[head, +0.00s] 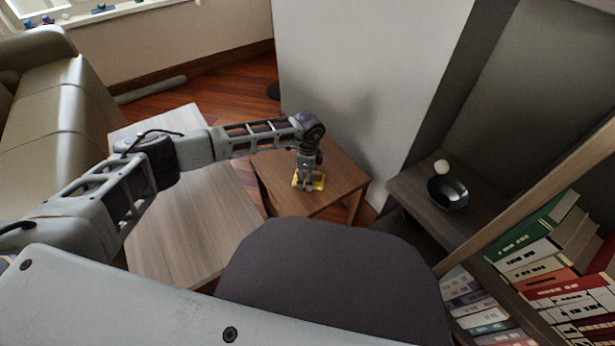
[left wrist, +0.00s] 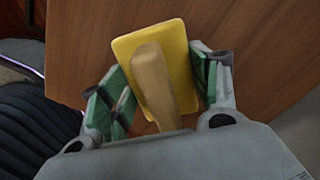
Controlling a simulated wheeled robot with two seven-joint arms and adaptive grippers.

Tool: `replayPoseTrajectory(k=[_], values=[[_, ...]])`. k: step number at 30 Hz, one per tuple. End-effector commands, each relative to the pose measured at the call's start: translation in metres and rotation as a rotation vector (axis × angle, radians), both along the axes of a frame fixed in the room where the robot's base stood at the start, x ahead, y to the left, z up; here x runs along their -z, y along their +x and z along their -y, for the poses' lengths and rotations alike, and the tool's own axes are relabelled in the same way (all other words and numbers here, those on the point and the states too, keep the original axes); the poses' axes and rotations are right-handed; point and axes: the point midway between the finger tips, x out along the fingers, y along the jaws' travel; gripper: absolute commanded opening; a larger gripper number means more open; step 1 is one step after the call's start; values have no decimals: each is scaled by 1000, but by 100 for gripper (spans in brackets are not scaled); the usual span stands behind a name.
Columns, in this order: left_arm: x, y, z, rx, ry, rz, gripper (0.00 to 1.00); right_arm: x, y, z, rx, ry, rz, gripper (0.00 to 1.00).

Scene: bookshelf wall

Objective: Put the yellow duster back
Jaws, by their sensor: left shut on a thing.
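The yellow duster (head: 317,184) is at the small brown side table (head: 337,187), near the middle of the head view. In the left wrist view it shows as a yellow block (left wrist: 183,52) with a tan handle (left wrist: 152,82) on top. My left gripper (head: 308,186) reaches down over the table and is shut on the duster. In the left wrist view its green-padded fingers (left wrist: 160,92) are on either side of the duster. I cannot tell whether the duster touches the tabletop. My right gripper is not in view.
A pale wooden table (head: 185,220) stands left of the side table, with a beige sofa (head: 60,100) beyond. A dark chair back (head: 330,280) is in front. At right, a shelf holds a black bowl (head: 448,193), a white ball (head: 442,166) and several binders (head: 535,245). A white wall panel rises behind the side table.

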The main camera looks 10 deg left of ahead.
Motion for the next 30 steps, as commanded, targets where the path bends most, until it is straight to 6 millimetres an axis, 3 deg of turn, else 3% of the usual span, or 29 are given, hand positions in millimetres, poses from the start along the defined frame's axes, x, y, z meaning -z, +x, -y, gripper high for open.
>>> replayPoseTrajectory(k=[4,5,9,23,30], values=[[3,0,0,0,0,0,27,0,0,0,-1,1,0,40],[3,0,0,0,0,0,64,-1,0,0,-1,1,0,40],[2,0,0,0,0,0,82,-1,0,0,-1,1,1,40],[0,0,0,0,0,0,84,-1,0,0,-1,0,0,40],[-15,0,0,1,-1,1,84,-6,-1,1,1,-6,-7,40]])
